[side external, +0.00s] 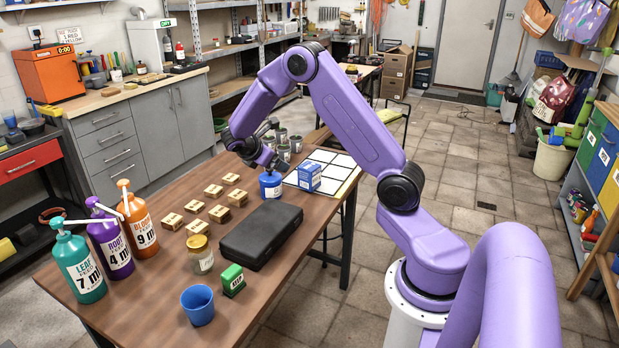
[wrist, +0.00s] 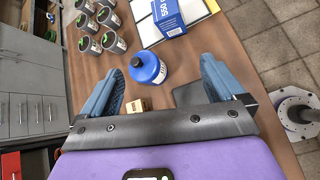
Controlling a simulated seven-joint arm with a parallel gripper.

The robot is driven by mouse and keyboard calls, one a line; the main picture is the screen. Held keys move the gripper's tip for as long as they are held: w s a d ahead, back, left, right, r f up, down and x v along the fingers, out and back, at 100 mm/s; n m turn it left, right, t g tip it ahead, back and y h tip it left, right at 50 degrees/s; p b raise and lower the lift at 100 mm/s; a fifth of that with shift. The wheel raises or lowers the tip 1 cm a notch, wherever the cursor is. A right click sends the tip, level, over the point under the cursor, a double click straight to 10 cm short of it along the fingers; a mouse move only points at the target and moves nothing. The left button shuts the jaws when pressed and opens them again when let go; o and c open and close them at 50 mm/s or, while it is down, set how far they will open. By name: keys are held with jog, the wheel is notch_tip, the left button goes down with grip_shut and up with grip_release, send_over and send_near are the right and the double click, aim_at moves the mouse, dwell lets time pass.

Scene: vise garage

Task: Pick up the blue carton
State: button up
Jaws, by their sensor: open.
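The blue carton (side external: 309,177) stands at the right end of the wooden table, on or at the edge of a white gridded board. In the wrist view the carton (wrist: 171,18) is at the top, partly cut off by the frame, with white printing on it. My gripper (side external: 270,160) hangs above the table, to the left of the carton and apart from it. In the wrist view my gripper (wrist: 163,70) is open with its fingers wide apart and nothing held. A blue bottle (wrist: 148,69) shows between the fingers, below the carton.
The blue bottle (side external: 270,186) stands close left of the carton. The white gridded board (side external: 341,161) lies behind it. Several grey cans (wrist: 107,20) stand to the left in the wrist view. A black case (side external: 261,236), small wooden blocks (side external: 214,190) and pump bottles (side external: 80,266) occupy the table.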

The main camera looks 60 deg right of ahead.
jog(key=d+f+g+h, duration=0.1)
jog(key=d+f+h, duration=0.15)
jog(key=d, duration=0.75)
jog(key=n+g, duration=0.1)
jog(key=n, duration=0.1)
send_over(311, 168)
jog(key=w, duration=0.2)
jog(key=f, duration=0.3)
jog(key=shift+s+f, duration=0.1)
jog(key=shift+s, duration=0.15)
jog(key=shift+d+f+h, duration=0.1)
jog(key=shift+f+h, duration=0.1)
jog(key=shift+h, duration=0.05)
jog(key=shift+g, duration=0.3)
jog(key=shift+s+f, duration=0.1)
jog(key=shift+f, duration=1.9)
notch_tip(311, 168, down, 2)
jog(key=shift+f, duration=0.2)
jog(key=shift+x, duration=1.05)
jog(key=shift+d+f, duration=0.25)
jog(key=shift+d, duration=0.15)
jog(key=c, duration=1.5)
